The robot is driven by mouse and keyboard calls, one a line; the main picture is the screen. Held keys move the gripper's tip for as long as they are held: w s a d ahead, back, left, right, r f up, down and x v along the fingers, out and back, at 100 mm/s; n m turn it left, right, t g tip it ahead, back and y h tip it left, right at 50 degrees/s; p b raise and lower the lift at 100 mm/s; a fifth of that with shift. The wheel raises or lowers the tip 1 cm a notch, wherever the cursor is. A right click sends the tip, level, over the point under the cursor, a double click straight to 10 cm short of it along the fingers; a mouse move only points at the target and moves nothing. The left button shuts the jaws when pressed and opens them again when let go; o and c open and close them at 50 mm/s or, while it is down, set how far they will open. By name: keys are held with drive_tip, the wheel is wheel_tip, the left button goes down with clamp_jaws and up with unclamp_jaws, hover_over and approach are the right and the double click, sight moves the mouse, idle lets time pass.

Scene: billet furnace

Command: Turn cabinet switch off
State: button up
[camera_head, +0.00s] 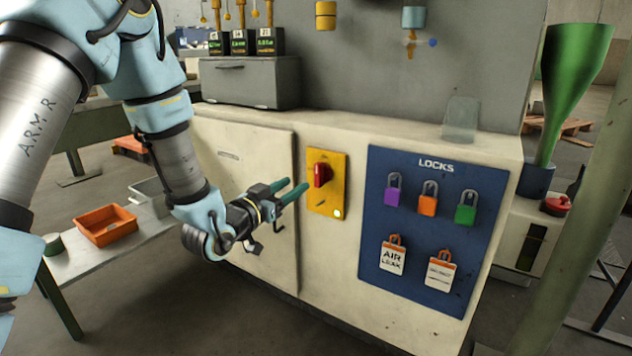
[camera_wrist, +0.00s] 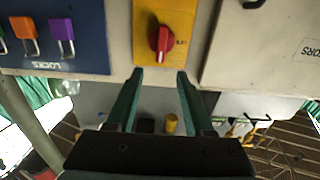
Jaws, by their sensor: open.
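The cabinet switch is a red rotary knob (camera_head: 322,174) on a yellow plate (camera_head: 327,200) on the front of the cream cabinet (camera_head: 345,245). A small pale light shows at the plate's lower right. In the wrist view the red knob (camera_wrist: 160,42) sits ahead of the fingertips, roughly centred between them, and the yellow plate (camera_wrist: 182,15) lies behind it. My gripper (camera_head: 297,188) has two green fingers, spread apart and empty, just left of the knob. It also shows in the wrist view (camera_wrist: 160,76). The fingers appear apart from the knob.
A blue LOCKS board (camera_head: 372,250) with coloured padlocks and tags is right of the switch. A grey box (camera_head: 250,82) stands on the cabinet top. An orange tray (camera_head: 106,226) lies on a low table at left. A green funnel (camera_head: 572,70) stands at right.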

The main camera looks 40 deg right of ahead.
sight(316, 170)
drive_tip(key=b+x, duration=0.1)
drive_tip(key=x, duration=0.8)
drive_tip(key=shift+w+d, duration=0.15)
drive_tip(key=shift+d, duration=0.15)
clamp_jaws()
